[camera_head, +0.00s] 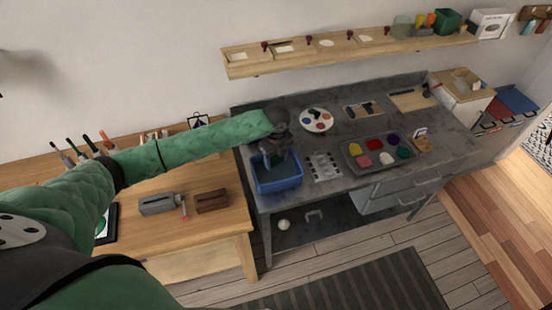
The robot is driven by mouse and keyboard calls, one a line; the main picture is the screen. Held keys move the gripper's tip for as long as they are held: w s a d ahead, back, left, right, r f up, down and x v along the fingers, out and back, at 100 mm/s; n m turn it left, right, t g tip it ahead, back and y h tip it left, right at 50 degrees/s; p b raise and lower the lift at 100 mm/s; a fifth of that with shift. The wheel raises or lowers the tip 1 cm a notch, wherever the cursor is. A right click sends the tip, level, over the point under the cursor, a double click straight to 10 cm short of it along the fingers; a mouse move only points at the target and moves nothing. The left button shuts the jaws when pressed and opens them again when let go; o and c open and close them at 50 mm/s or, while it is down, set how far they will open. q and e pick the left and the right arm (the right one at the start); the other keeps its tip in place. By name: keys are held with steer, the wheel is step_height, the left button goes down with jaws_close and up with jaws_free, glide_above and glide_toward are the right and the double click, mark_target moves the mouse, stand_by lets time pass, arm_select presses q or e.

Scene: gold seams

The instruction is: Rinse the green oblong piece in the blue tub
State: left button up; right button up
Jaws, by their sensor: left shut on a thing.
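The blue tub (278,184) stands at the left front of the grey workbench. My left arm reaches in from the left, and my left gripper (272,160) points down into the tub's opening. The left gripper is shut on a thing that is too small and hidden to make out. I cannot pick out the green oblong piece with certainty. A dark green lump (403,152) lies in the grey tray (378,151) to the right, among several coloured lumps; its shape is hard to tell. My right gripper is not in view.
A white sheet with small shapes (325,166) lies just right of the tub. A round paint palette (316,120) is behind it. The wooden table (235,218) at left holds a grey block (158,204) and a brown block (211,201). A wooden shelf (345,56) runs above the bench.

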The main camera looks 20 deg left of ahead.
arm_select(q)
steer(key=shift+r, duration=0.5)
steer(key=shift+r+p, duration=1.15)
steer(key=shift+r, duration=0.15)
